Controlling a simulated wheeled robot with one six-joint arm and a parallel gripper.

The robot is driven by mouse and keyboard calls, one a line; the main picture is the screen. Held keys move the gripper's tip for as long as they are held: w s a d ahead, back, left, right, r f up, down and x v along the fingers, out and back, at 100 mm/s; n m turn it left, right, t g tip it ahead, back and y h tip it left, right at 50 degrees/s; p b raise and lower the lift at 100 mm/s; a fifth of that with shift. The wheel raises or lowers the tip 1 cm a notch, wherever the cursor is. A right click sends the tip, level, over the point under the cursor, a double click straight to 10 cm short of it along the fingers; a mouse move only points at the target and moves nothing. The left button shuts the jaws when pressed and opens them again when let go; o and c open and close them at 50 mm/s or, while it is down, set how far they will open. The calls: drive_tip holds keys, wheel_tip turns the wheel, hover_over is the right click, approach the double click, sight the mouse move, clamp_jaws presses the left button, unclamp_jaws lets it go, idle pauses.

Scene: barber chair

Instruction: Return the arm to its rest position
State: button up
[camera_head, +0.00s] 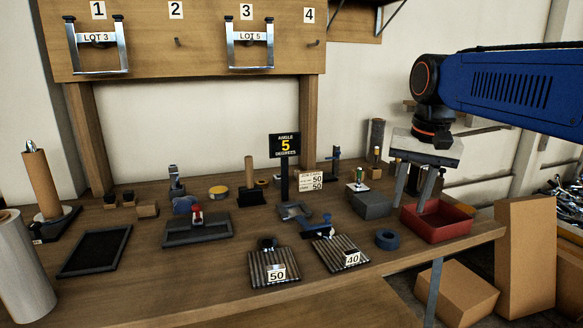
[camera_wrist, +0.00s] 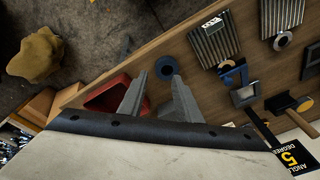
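My gripper (camera_head: 409,207) hangs from the blue arm at the right of the head view, over the right end of the workbench (camera_head: 200,285). Its two grey fingers point down and are apart, with nothing between them. They overlap the red tray (camera_head: 440,232) in the head view; I cannot tell the exact height above it. In the wrist view the fingers (camera_wrist: 158,78) are also spread. The blue ring (camera_wrist: 165,67) shows beyond the gap, on the bench, and the red tray (camera_wrist: 103,100) shows partly behind the left finger.
A grey block (camera_head: 371,205) and the blue ring (camera_head: 387,239) stand near the tray. Ribbed plates marked 50 (camera_head: 265,262) and 40 (camera_head: 340,262) lie at the front. An angle sign (camera_head: 285,146) stands upright mid-bench. Cardboard boxes (camera_head: 525,255) are at the right, beyond the bench edge.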

drive_tip(key=s+d+f+n+t, duration=0.2)
drive_tip(key=s+d+f+n, duration=0.1)
drive_tip(key=s+f, duration=1.6)
drive_tip(key=shift+s+f+n+t, duration=0.15)
drive_tip(key=shift+f+n+t, duration=0.25)
drive_tip(key=shift+f+n, duration=0.15)
drive_tip(key=shift+r, duration=0.1)
